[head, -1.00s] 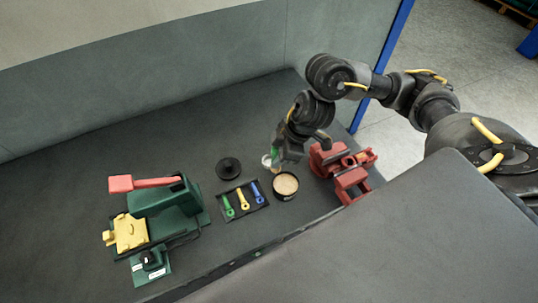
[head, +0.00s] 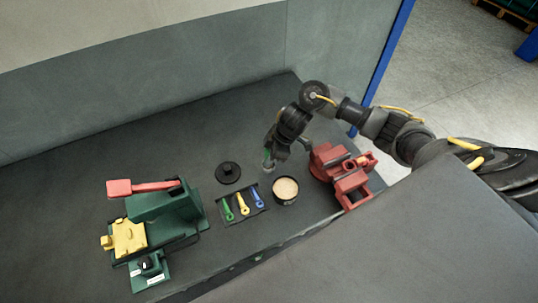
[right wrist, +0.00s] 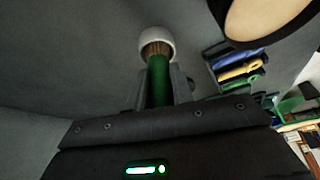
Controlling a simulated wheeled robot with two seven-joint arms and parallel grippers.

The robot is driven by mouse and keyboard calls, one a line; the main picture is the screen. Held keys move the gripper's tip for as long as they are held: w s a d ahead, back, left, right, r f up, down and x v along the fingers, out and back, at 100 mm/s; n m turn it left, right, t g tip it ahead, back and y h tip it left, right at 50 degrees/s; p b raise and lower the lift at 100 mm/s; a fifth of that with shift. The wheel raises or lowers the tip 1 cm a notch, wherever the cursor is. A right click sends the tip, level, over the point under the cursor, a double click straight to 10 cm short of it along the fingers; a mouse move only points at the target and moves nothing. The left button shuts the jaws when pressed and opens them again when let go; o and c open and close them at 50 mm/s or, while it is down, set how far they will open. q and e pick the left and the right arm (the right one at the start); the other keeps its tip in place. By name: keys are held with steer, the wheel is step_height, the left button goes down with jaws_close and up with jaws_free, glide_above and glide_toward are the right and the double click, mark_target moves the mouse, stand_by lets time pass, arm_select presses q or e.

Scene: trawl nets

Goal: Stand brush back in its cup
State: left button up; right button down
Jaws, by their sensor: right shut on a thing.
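My right gripper (head: 272,154) is low over the bench, with its fingers pointing down. It is shut on the brush, whose green handle (right wrist: 158,80) runs between the fingers in the right wrist view; a bit of green (head: 265,154) also shows in the head view. The brown bristles (right wrist: 156,49) point away from the gripper at the mouth of a small pale cup (right wrist: 150,33). In the head view the cup (head: 268,168) is just below the gripper, largely hidden. I cannot tell how deep the bristles are in it. My left gripper is not in view.
A round black tin with tan contents (head: 286,188) stands close by. A red vise (head: 340,172) is to the right. A black tray (head: 243,214) with coloured tools, a black disc (head: 228,173) and a green machine (head: 165,205) are to the left. The bench behind is clear.

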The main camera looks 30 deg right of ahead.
steer(key=shift+f, duration=0.2)
steer(key=c, duration=1.2)
jaws_free()
steer(key=shift+r, duration=0.25)
steer(key=v, duration=1.1)
steer(key=shift+d+r, duration=0.2)
steer(key=shift+r, duration=0.15)
steer(key=shift+s+a, duration=0.1)
